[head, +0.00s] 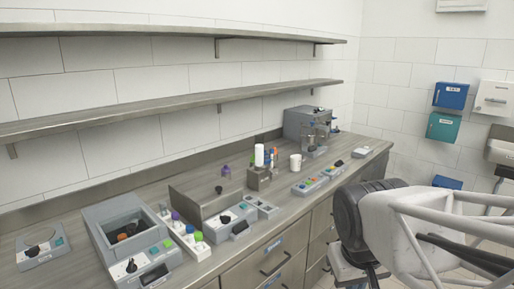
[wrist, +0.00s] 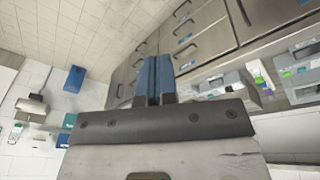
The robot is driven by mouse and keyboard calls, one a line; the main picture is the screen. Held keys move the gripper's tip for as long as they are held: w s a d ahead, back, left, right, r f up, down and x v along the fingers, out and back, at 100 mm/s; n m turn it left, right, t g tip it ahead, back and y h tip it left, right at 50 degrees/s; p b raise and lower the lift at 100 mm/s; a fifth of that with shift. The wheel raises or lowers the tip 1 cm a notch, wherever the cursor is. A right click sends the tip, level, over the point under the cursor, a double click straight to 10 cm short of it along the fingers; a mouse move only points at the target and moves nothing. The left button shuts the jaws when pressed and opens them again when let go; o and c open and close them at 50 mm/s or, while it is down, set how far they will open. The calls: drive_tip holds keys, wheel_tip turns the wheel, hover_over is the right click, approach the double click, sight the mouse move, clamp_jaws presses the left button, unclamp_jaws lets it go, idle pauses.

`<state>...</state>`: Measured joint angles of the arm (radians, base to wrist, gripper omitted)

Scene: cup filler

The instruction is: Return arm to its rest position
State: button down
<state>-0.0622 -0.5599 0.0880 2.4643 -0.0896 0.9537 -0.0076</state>
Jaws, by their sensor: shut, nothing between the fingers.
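My gripper (wrist: 155,80) shows in the wrist view with its two blue fingers close together and nothing between them. It is in free air, apart from the drawers and the worktop behind it. The wrist view is rotated, with the drawer fronts (wrist: 183,40) beyond the fingertips. In the head view my white and black arm fills the lower right, and the gripper itself cannot be made out there.
The worktop (head: 285,205) runs along the tiled wall. It carries a grey bath unit (head: 125,235), a grey machine (head: 303,122), a white mug (head: 296,162) and small control boxes. Shelves (head: 180,100) hang above. Blue and teal boxes (head: 443,127) hang on the right wall.

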drive_tip(key=shift+m+y, duration=0.4)
drive_tip(key=shift+m, duration=0.4)
drive_tip(key=shift+s+d+f, duration=0.15)
drive_tip(key=shift+s+d, duration=0.05)
drive_tip(key=shift+s, duration=0.45)
drive_tip(key=shift+s+d+f, duration=0.2)
drive_tip(key=shift+s, duration=0.5)
drive_tip(key=shift+s+d+f, duration=0.15)
drive_tip(key=shift+s+d, duration=0.05)
drive_tip(key=shift+s, duration=0.45)
